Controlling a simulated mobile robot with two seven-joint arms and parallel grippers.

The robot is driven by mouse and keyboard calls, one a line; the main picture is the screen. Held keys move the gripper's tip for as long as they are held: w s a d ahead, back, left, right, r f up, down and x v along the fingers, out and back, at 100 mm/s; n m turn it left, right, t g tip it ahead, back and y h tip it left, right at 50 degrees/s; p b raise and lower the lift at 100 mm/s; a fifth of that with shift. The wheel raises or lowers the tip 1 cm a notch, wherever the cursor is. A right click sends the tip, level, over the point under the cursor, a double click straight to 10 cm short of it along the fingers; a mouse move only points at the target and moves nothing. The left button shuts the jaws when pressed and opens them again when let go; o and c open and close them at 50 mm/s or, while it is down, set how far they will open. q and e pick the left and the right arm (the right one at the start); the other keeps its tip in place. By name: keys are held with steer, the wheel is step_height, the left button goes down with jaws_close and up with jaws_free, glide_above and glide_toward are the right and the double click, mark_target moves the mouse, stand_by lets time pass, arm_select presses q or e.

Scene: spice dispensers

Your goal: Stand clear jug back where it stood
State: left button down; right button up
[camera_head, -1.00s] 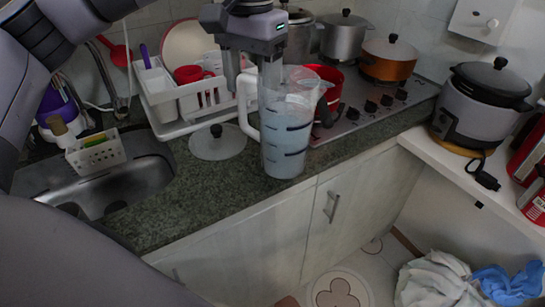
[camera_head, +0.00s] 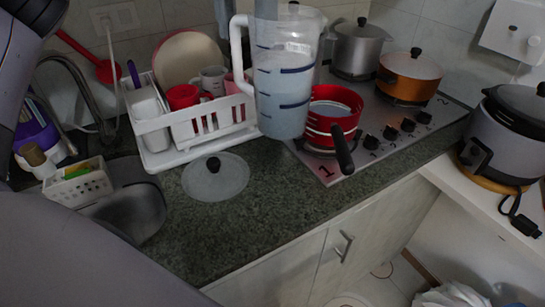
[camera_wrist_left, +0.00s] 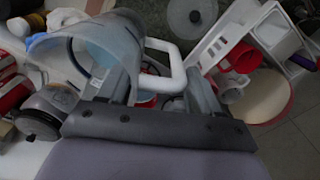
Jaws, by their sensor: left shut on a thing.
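The clear jug (camera_head: 284,105) has a white handle (camera_head: 238,45) and dark measuring bands, with a bluish lower part. It is upright in the head view, overlapping the counter and the stove's left edge. My left gripper (camera_head: 246,14) reaches it from above, its body cut off by the top edge, and is shut on the jug near the handle. In the left wrist view the jug's open mouth (camera_wrist_left: 92,48) and the handle (camera_wrist_left: 172,68) show beyond the fingers. The exact contact is hard to see. My right gripper is not in view.
A red pan (camera_head: 328,122) sits on the stove just right of the jug, its handle pointing forward. A white dish rack (camera_head: 180,152) stands left, and a glass lid (camera_head: 215,182) lies on the counter. The counter (camera_head: 255,205) in front is bare.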

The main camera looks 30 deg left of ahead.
arm_select(q)
step_height(320, 180, down, 19)
steer(key=b, duration=0.3)
steer(key=shift+f+b, duration=0.2)
steer(key=shift+b, duration=0.1)
steer(key=shift+f, duration=0.1)
steer(key=shift+f, duration=0.15)
steer(key=shift+c, duration=1)
jaws_free()
